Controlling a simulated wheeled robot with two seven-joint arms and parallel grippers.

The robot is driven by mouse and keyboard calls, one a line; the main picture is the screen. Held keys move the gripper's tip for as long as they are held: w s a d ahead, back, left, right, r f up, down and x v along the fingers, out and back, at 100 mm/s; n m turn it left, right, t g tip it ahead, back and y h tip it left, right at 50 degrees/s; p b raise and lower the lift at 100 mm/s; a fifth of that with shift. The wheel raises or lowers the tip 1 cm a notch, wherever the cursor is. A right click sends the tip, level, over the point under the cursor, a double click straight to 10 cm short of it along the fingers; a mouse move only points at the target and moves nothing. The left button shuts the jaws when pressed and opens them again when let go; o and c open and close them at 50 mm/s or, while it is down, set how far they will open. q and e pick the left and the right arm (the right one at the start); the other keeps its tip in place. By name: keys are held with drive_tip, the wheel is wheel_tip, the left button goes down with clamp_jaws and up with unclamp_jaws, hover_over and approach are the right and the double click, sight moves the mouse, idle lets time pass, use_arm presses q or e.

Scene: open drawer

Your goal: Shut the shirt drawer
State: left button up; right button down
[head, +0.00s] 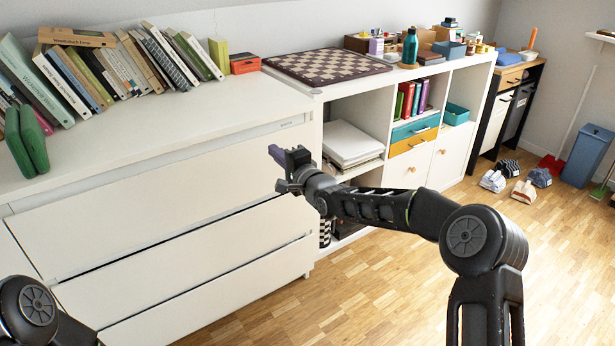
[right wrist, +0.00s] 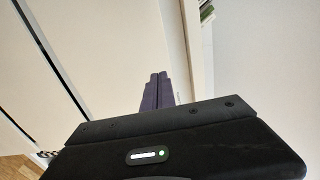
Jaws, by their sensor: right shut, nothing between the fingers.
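A white chest of drawers (head: 170,195) fills the left of the head view, with wide plain fronts stacked one above another. Its top front (head: 150,205) looks nearly flush; a dark gap runs below it. I cannot tell which one is the shirt drawer, and no shirts show. My right gripper (head: 276,154) is shut and empty, in front of the right end of the upper front. Its purple fingers are together in the right wrist view (right wrist: 157,90), against a white panel; contact cannot be made out. My left gripper is out of view; only part of my left arm shows at bottom left.
Books (head: 110,65), dark green objects (head: 27,140) and a chessboard (head: 327,66) lie on top of the furniture. A white cube shelf (head: 445,100) adjoins on the right. Several shoes (head: 524,191) stand on the wooden floor (head: 390,290), which is otherwise clear at front right.

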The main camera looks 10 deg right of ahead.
drive_tip(key=p+v, duration=0.2)
drive_tip(key=v, duration=0.8)
drive_tip(key=shift+s, duration=0.15)
drive_tip(key=shift+d+f, duration=0.1)
drive_tip(key=shift+f, duration=0.05)
